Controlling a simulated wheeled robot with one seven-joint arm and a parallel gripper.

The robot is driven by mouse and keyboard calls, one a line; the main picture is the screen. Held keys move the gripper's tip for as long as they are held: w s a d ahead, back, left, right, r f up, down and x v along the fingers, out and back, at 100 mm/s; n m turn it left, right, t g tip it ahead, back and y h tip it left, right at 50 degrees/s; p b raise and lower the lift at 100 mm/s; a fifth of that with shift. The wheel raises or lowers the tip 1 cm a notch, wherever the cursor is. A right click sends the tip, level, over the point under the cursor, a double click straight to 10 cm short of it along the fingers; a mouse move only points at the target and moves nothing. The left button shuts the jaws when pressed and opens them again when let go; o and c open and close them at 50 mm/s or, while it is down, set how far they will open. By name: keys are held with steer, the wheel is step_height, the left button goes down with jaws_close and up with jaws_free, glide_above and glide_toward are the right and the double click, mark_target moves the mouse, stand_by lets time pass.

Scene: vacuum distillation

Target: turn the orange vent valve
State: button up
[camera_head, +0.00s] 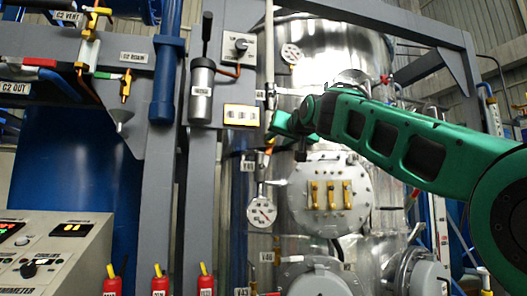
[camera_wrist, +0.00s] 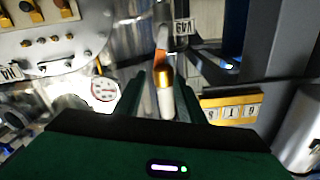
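My gripper (camera_wrist: 160,95) points at the steel vessel, with its two green fingers apart. A small valve with an orange part (camera_wrist: 164,70) and a pale end shows between the fingers in the wrist view. I see a gap on its left; I cannot tell whether the right finger touches it. In the head view, my gripper (camera_head: 281,124) is just above a small orange piece (camera_head: 268,147) beside the V40 label, and its fingertips are partly hidden. Another valve with orange-yellow handles (camera_head: 92,20) is at the upper left, beside a C2 VENT label (camera_head: 68,17).
A round gauge (camera_head: 262,212) hangs below the orange piece. A flange with yellow bars (camera_head: 330,195) is on the vessel (camera_head: 335,60) below my arm. A grey post and a yellow label plate (camera_head: 241,115) stand close to the left. A control panel (camera_head: 50,250) is at the lower left.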

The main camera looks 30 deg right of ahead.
mark_target(270, 146)
steer(key=x, duration=1)
steer(key=shift+w+d+f, duration=0.1)
steer(key=shift+w+f, duration=0.1)
